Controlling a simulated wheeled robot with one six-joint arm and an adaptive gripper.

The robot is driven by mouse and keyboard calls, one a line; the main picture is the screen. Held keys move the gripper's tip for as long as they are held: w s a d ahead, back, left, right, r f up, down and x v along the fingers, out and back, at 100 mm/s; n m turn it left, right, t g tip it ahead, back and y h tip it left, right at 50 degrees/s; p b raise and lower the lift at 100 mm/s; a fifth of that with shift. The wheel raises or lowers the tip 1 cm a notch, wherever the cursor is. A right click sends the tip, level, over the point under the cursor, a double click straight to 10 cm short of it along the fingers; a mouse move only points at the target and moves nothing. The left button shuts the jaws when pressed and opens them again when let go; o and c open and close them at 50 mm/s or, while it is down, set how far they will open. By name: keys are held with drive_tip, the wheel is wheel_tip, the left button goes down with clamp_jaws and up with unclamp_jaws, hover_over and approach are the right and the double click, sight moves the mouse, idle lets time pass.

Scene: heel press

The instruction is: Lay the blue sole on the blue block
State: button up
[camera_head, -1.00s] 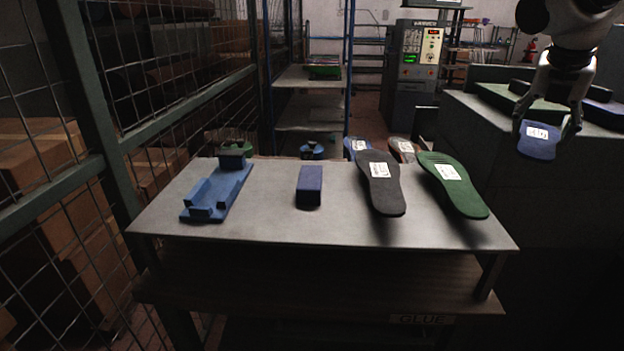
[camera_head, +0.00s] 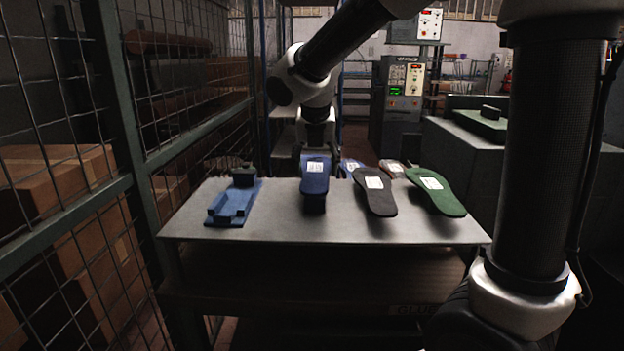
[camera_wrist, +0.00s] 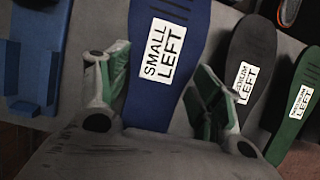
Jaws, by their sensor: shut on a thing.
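The blue sole (camera_head: 314,178) has a white label reading "SMALL LEFT" in the wrist view (camera_wrist: 172,50). My gripper (camera_head: 317,157) is shut on the sole, one finger at each side edge; the fingers also flank it in the wrist view (camera_wrist: 157,88).
A black sole (camera_head: 377,194) and a green sole (camera_head: 437,193) lie to the right on the grey table (camera_head: 270,229). A blue fixture (camera_head: 233,206) stands at the left. More soles lie behind. A wire mesh fence (camera_head: 180,110) is on the left.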

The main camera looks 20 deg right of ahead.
sight(316, 172)
wheel_tip(316, 172, down, 4)
drive_tip(key=o, duration=1.1)
drive_tip(key=shift+d, duration=0.1)
drive_tip(key=shift+r, duration=0.15)
